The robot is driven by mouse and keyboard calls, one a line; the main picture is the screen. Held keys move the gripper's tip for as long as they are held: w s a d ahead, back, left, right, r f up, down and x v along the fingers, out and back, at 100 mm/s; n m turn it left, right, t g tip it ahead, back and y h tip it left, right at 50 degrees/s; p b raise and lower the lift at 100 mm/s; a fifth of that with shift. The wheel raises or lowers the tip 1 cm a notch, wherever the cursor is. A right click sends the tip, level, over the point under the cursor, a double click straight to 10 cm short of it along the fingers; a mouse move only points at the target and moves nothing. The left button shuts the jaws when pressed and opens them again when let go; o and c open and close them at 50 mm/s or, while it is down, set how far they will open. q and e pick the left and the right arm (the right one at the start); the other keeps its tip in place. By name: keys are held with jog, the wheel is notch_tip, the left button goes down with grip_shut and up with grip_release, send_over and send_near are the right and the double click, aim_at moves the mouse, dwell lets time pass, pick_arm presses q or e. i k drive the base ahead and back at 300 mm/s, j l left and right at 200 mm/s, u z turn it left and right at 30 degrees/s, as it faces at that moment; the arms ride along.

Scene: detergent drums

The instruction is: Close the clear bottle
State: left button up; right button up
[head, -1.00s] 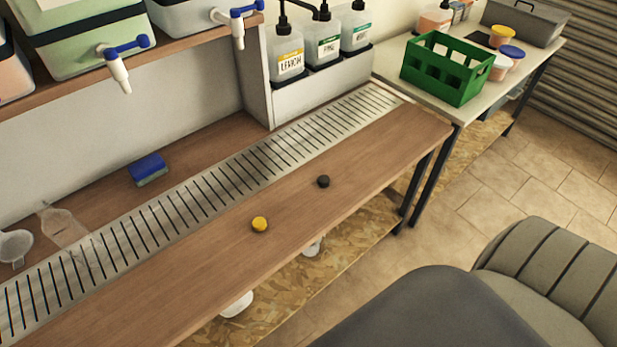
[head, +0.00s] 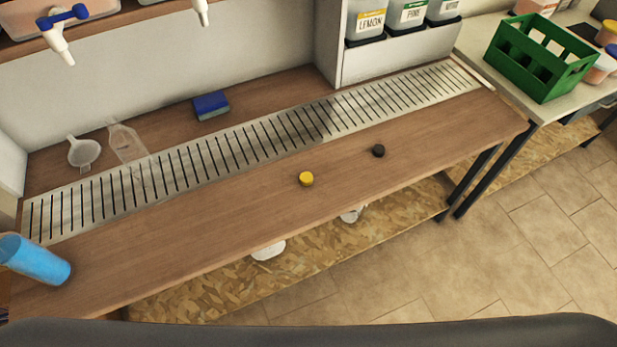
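The clear bottle (head: 126,146) is see-through and stands at the left part of the bench, its base by the slotted metal drain strip. I see no cap on its narrow neck. A yellow cap (head: 306,179) lies on the wooden front of the bench near the middle. A black cap (head: 378,151) lies to its right. Neither of my grippers is in view.
A white funnel (head: 84,152) sits left of the bottle. A blue sponge (head: 211,106) lies behind the drain strip (head: 270,137). A blue cylinder (head: 36,260) is at the front left. A green crate (head: 536,62) stands on the right table. The front wood between is mostly clear.

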aim_at(21, 255)
jog(key=u, duration=2.1)
jog(key=k+z, duration=0.15)
jog(key=z, duration=0.25)
jog(key=k+z, duration=0.2)
jog(key=z, duration=0.2)
